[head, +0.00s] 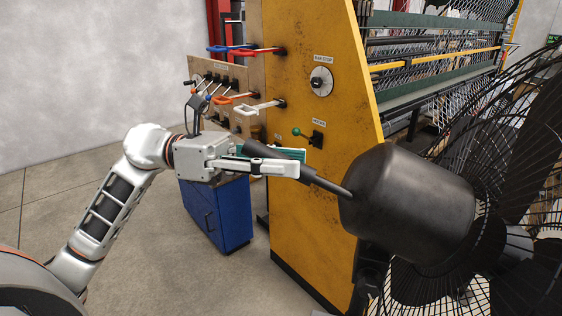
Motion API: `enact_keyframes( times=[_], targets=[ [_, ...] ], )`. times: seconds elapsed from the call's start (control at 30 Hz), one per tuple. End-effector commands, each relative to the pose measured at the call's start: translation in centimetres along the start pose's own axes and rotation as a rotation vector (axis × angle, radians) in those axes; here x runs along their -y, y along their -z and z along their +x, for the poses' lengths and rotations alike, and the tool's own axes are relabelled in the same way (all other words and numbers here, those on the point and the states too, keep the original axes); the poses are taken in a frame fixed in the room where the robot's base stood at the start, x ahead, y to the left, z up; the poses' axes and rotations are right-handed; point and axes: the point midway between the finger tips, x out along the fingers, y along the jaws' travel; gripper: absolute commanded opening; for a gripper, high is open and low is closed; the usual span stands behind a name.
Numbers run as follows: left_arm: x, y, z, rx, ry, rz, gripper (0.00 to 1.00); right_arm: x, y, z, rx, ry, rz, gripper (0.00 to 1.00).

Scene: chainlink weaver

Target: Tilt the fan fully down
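The fan shows at the right, with a dark rounded motor housing (405,205) and a black wire cage (490,150) behind it. A thin rod with a thicker dark grip, the fan's handle (318,180), sticks out from the housing to the left, sloping slightly up toward its free end. My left gripper (290,163) is at this handle, with one pale finger on the near side and a green-padded finger on the far side. The grip runs between the fingers; whether they press on it cannot be seen. My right gripper is not in view.
A yellow machine panel (298,60) with a dial, a green-knobbed lever (305,134) and several coloured handles stands close behind my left gripper. A blue cabinet (217,215) stands below it. The floor at the left is clear.

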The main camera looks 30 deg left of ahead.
Motion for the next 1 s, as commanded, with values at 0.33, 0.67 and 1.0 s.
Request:
enact_keyframes(
  times=[0.33, 0.67, 1.0],
  targets=[
    [-0.1, 0.2, -0.1, -0.004, 0.000, -0.005, 0.37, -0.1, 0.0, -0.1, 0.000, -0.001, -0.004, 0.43],
    [-0.2, 0.3, -4.8, -0.006, -0.004, -0.009, 0.37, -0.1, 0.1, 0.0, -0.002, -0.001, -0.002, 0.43],
    [-0.1, 0.2, -10.7, -0.004, -0.001, -0.006, 0.37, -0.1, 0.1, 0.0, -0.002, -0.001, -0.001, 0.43]
  ],
)
